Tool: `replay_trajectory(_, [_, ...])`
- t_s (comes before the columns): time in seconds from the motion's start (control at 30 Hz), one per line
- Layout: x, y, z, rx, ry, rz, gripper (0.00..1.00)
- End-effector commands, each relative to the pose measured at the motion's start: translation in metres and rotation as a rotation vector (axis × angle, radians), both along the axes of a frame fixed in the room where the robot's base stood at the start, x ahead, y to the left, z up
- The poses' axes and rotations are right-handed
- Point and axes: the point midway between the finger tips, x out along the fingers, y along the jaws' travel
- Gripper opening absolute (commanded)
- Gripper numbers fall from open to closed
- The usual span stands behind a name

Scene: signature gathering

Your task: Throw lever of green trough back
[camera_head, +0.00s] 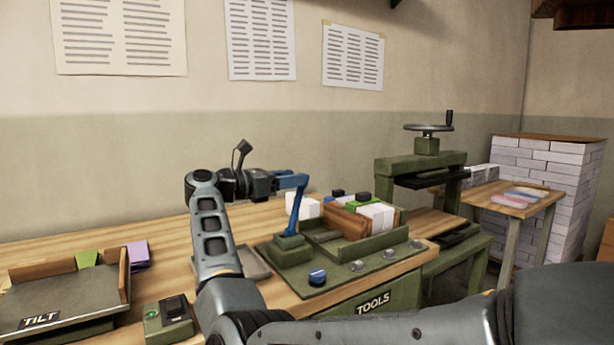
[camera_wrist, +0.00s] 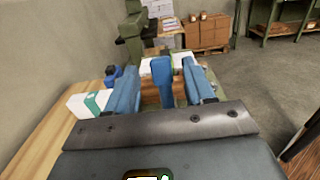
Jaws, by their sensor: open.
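The green trough (camera_head: 345,245) sits on the wooden bench, with wooden dividers and white paper blocks in and behind it. Its blue lever (camera_head: 295,212) rises from a green block at the trough's left end and leans slightly right at the top. My gripper (camera_head: 292,182) is open at the lever's upper end. In the wrist view, the lever (camera_wrist: 162,70) stands between the two blue fingers of my gripper (camera_wrist: 163,88), with a gap on each side. Whether a finger touches the lever cannot be told.
A blue knob (camera_head: 317,277) is on the panel in front of the trough. A tilted tray (camera_head: 65,297) and a green switch box (camera_head: 168,320) are at the left. A green press (camera_head: 425,165) stands right of the bench. Paper stacks (camera_head: 545,190) stand farther right.

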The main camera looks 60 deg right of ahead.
Motion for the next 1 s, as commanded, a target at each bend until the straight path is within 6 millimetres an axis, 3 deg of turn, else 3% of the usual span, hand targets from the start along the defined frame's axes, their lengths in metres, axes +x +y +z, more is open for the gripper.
replay_trajectory(0.3, [-0.025,-0.040,0.001,0.000,0.002,-0.002,0.53])
replay_trajectory(0.73, [-0.031,-0.049,0.000,0.000,0.002,0.000,0.53])
replay_trajectory(1.0, [-0.031,-0.049,0.000,0.000,0.002,0.000,0.28])
